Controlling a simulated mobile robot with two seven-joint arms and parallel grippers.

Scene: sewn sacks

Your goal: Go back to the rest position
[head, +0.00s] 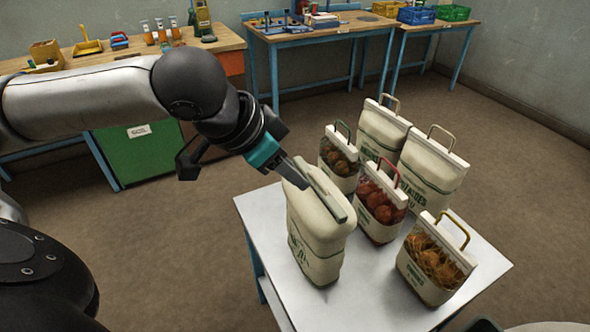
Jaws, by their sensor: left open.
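My left gripper (316,188), with teal fittings and grey fingers, is open at the top of the nearest cream sack (318,238). Its fingers overlap the sack's upper edge in the head view; whether they touch it I cannot tell. That sack stands upright at the table's left side, with green print on its front. My left arm reaches in from the left, bent above the floor. My right gripper is not in view.
The white table (375,292) also holds a sack of orange strands (435,262), a red-handled sack (379,205), a green-handled sack (339,160) and two cream sacks (433,170) (382,132) behind. Workbenches (330,30) line the back wall. Brown floor (515,150) is clear at right.

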